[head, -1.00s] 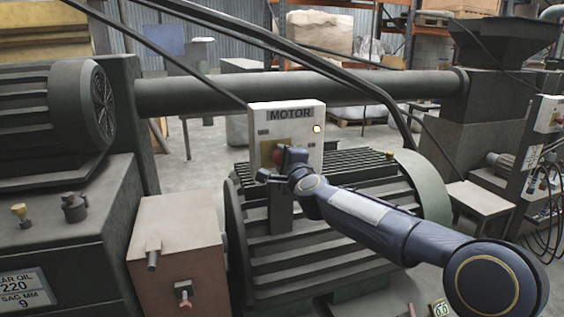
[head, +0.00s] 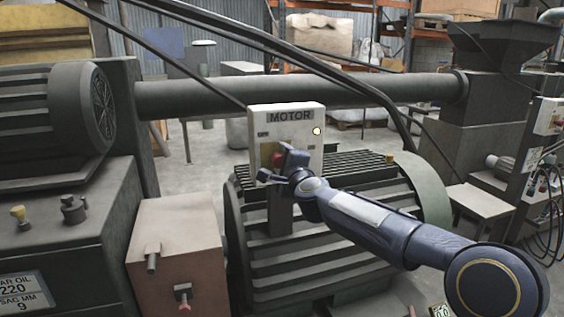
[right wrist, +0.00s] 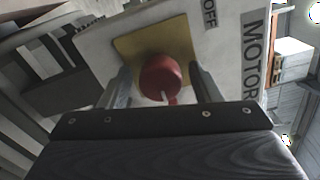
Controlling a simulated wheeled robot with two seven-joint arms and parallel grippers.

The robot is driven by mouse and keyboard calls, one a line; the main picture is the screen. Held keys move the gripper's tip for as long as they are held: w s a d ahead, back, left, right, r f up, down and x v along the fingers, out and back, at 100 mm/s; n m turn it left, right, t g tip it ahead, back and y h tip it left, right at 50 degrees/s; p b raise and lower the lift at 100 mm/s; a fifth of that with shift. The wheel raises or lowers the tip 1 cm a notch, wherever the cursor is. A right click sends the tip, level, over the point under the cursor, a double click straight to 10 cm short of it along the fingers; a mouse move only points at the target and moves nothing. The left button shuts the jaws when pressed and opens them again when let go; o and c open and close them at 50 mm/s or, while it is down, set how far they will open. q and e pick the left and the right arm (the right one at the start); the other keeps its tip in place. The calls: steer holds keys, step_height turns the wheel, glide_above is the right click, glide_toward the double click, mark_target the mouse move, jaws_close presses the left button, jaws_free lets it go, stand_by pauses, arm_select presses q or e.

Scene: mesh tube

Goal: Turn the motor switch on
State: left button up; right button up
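The motor switch box (head: 306,148) is a pale box labelled MOTOR, standing above the ribbed motor. Its red rotary knob (head: 278,158) sits on a yellow plate and is partly hidden by my right gripper (head: 279,167) in the head view. In the right wrist view the red knob (right wrist: 160,74) lies between the two fingers of my right gripper (right wrist: 161,88). The fingers are apart, with a narrow gap showing on each side of the knob. The word OFF is printed on the panel. My left gripper is not in view.
The ribbed green motor (head: 330,235) fills the space below the box. A long dark pipe (head: 300,92) runs behind it, and slanting dark bars pass above. A reddish box (head: 175,240) and a dark machine (head: 70,210) stand at the left.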

steer(key=b+v, duration=0.1)
steer(key=v, duration=0.6)
steer(key=shift+s+b, duration=0.35)
steer(key=shift+b, duration=0.05)
steer(key=shift+d, duration=0.1)
steer(key=s+d+f+n+g, duration=0.3)
steer(key=s+d+f+n, duration=0.15)
steer(key=s, duration=0.45)
steer(key=s+d+f+n+g, duration=0.25)
steer(key=s+d+n, duration=0.35)
steer(key=s, duration=0.4)
steer(key=s+d+f+n+g+h, duration=0.1)
steer(key=s+d+f+n+g, duration=0.2)
steer(key=s+f, duration=0.65)
steer(key=s+d+f+n+g+h, duration=0.1)
steer(key=s+d+f+n+g, duration=0.2)
steer(key=s+f, duration=0.7)
step_height(320, 180, up, 21)
steer(key=s+d+p, duration=0.1)
steer(key=s+p, duration=0.1)
steer(key=p, duration=1.6)
steer(key=shift+s+d+m, duration=0.15)
steer(key=shift+s+m, duration=0.2)
steer(key=shift+m, duration=0.1)
